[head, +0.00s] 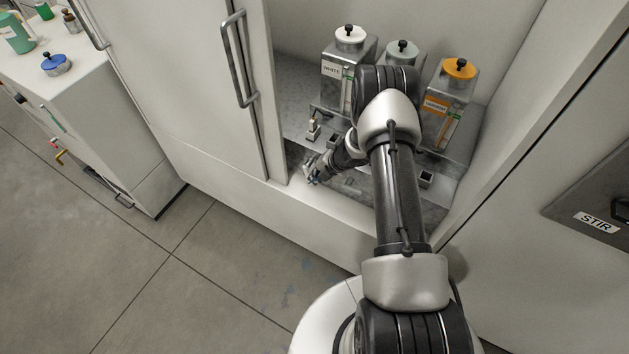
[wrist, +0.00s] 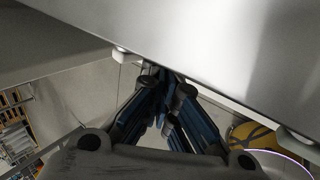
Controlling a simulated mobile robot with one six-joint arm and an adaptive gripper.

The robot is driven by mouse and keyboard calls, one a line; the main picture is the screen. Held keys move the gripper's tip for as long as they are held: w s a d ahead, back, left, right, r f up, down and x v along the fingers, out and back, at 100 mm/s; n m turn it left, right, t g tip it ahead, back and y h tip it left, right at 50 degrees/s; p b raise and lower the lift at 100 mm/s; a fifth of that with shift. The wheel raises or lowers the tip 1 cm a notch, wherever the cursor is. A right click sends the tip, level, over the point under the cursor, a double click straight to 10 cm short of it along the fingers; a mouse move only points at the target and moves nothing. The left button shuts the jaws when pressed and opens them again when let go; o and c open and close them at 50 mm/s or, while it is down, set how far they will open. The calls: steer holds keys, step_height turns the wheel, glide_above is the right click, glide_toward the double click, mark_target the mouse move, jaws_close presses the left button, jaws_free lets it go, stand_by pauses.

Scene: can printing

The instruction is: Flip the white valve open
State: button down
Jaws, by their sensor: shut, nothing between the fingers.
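The canister labelled WHITE (head: 338,85) stands at the left of the row in the cabinet, with a white lid. A small pale-topped valve (head: 313,125) sits at its lower front left. My gripper (head: 313,178) is below and in front of this valve, near the cabinet's front edge, and apart from it. In the wrist view the blue-lined fingers of my gripper (wrist: 163,78) meet at their tips with nothing between them. The valve's lever cannot be made out clearly in the wrist view.
A grey-lidded canister (head: 402,52) and an orange-lidded canister (head: 455,85) stand to the right, partly behind my arm. The cabinet door (head: 190,90) is at the left. A smooth pale surface (wrist: 220,45) lies close above the fingers in the wrist view.

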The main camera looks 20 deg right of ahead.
step_height(320, 180, up, 8)
steer(key=shift+f, duration=0.2)
stand_by(0.4)
